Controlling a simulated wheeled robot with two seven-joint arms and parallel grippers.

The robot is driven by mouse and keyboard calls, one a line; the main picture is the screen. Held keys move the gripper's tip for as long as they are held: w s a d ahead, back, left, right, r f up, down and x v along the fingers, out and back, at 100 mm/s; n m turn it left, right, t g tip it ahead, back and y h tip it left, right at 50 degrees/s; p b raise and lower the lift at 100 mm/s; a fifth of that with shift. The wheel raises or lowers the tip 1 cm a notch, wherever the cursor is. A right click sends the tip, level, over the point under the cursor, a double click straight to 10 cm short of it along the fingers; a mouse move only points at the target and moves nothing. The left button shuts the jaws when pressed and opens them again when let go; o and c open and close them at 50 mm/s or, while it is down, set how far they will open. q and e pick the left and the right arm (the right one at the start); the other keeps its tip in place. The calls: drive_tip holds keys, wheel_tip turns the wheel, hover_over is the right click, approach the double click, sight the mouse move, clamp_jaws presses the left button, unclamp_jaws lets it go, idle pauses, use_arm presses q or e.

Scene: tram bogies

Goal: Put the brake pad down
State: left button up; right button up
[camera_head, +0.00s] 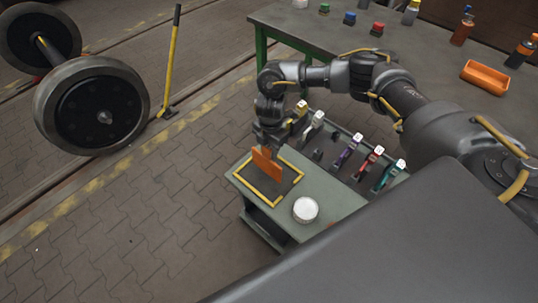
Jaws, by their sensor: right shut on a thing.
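The brake pad (265,164) is an orange plate. My right gripper (267,149) is shut on it and points down. The pad stands on edge, tilted, over the dark area inside a yellow-bordered frame (244,187) on a small grey-green cart (330,196). I cannot tell whether the pad's lower edge touches the surface. My left gripper is not in view.
A white round tin (305,210) stands right of the frame. Several coloured-handled tools lie in a rack (349,150) behind. A workbench (420,60) holds an orange tray (485,77) and bottles. A wheelset (92,105) and a yellow-handled bar (172,65) are at left.

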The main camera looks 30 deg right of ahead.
sight(263, 159)
wheel_tip(263, 159, down, 3)
drive_tip(key=shift+w+r+b, duration=0.1)
drive_tip(key=shift+w+b, duration=0.05)
drive_tip(key=shift+b, duration=1)
drive_tip(key=shift+f+b, duration=0.3)
drive_tip(key=shift+f, duration=0.1)
drive_tip(key=shift+d+r, duration=0.1)
drive_tip(key=shift+d, duration=0.1)
drive_tip(key=shift+a, duration=0.1)
drive_tip(key=shift+f, duration=0.25)
drive_tip(key=o, duration=1.2)
drive_tip(key=shift+c, duration=0.2)
drive_tip(key=shift+f, duration=0.1)
